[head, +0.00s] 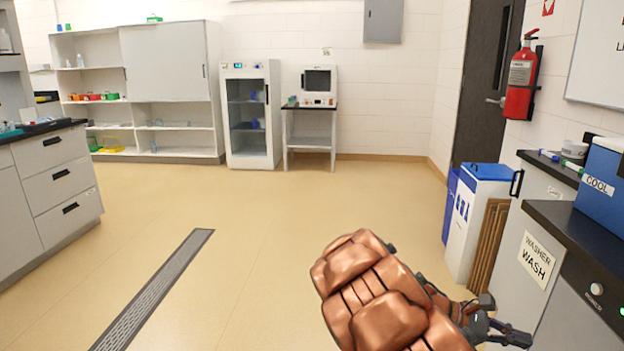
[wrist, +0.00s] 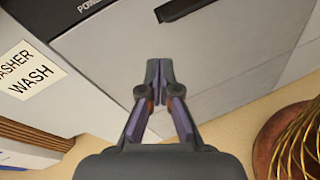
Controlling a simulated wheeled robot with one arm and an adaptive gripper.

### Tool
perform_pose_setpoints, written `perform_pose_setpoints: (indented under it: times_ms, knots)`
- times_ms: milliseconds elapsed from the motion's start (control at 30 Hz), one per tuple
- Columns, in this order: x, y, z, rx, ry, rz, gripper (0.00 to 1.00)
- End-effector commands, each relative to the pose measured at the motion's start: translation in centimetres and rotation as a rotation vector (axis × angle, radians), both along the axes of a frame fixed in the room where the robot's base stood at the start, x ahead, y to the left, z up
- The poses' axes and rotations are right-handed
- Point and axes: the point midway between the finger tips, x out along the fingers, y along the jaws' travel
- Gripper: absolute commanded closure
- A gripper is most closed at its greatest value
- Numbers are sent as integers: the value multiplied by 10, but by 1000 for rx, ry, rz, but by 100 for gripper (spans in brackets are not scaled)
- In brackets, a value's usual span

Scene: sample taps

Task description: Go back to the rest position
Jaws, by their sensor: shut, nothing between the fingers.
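My gripper (wrist: 159,90) is shut and empty in the wrist view, its fingertips together in front of the grey front of the washer (wrist: 100,60). In the head view my copper-coloured arm reaches from the bottom middle to the right, and the gripper end (head: 512,335) is at the lower right, by the washer front. The fingertips are small and dark there. The washer's label (head: 536,259) reads "WASHER WASH". No sample taps can be made out in either view.
A blue box marked COOL (head: 600,185) sits on the right counter. A white bin with a blue lid (head: 476,215) and brown slatted panels (head: 489,245) stand beside the counter. A floor drain (head: 155,290) runs along the left. The middle floor is clear.

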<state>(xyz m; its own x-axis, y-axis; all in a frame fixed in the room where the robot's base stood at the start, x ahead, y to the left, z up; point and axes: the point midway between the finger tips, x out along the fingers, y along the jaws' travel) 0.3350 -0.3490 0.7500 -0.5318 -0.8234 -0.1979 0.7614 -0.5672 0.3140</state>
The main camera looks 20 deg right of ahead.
Motion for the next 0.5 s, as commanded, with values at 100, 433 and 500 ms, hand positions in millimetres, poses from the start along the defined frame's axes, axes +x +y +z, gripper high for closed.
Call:
perform_pose_setpoints:
  times_ms: [100,433,500]
  knots:
    - [-20,23,8,29,-132,-71,100]
    - [-65,100,4,169,-459,-262,100]
    - [-72,119,1,208,-519,-301,100]
